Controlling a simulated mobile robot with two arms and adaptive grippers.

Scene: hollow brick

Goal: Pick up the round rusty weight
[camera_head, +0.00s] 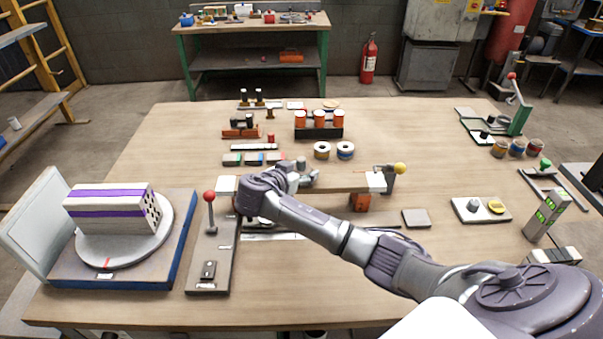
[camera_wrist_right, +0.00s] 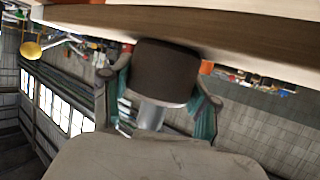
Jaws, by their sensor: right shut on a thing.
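The round rusty weight (camera_wrist_right: 166,72) is a dark brown, short cylinder in the right wrist view, with a paler metal part at its lower end in the picture. My right gripper (camera_wrist_right: 158,95) is shut on it, with a finger on each side. A wooden plank (camera_wrist_right: 250,35) spans the top of that view, close to the weight. In the head view my right gripper (camera_head: 306,178) is over the left part of a wooden beam (camera_head: 340,183). I cannot clearly make out the weight there. My left gripper is not in view.
A red-knobbed lever (camera_head: 210,197) on a grey plate is at left, beside a striped block (camera_head: 110,208) on a turntable.

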